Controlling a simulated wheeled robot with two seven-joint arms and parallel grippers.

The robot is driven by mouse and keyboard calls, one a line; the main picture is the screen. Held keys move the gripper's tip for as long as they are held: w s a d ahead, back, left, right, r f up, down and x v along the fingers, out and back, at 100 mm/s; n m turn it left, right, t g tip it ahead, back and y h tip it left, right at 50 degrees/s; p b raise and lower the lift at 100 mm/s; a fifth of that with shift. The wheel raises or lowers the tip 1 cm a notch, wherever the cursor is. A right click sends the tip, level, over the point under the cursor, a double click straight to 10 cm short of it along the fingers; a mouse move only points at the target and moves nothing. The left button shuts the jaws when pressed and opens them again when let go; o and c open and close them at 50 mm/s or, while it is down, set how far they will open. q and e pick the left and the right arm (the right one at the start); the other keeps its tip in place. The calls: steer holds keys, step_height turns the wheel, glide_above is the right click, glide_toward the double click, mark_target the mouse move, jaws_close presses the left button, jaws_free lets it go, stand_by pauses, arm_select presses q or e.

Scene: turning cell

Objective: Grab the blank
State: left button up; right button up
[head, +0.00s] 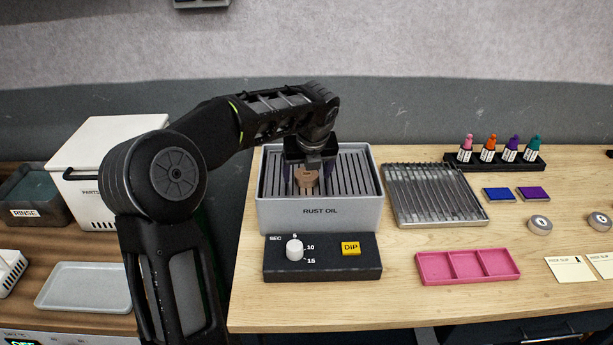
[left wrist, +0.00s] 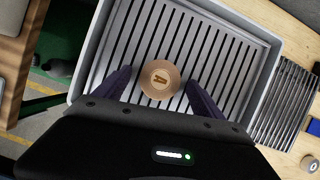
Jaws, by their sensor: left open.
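The blank is a small round copper-coloured piece (head: 307,178) on the slatted rack inside the grey rust oil tray (head: 318,213). In the left wrist view the blank (left wrist: 159,80) shows a letter A on its top. My left gripper (head: 307,182) is above the tray, pointing down. In the left wrist view its two dark fingers (left wrist: 158,92) are open, one on each side of the blank with a gap to each. Whether the fingertips are level with the blank I cannot tell. My right gripper is not in view.
A control box (head: 322,258) with a dial and yellow DIP button stands in front of the tray. A metal slatted rack (head: 434,194) and a pink three-part tray (head: 468,266) lie to the right. Several small bottles (head: 500,152) stand behind. A white box (head: 108,160) is at left.

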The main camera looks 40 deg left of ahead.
mark_target(307, 175)
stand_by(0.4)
arm_select(q)
jaws_close()
step_height(307, 175, up, 10)
stand_by(1.2)
stand_by(0.5)
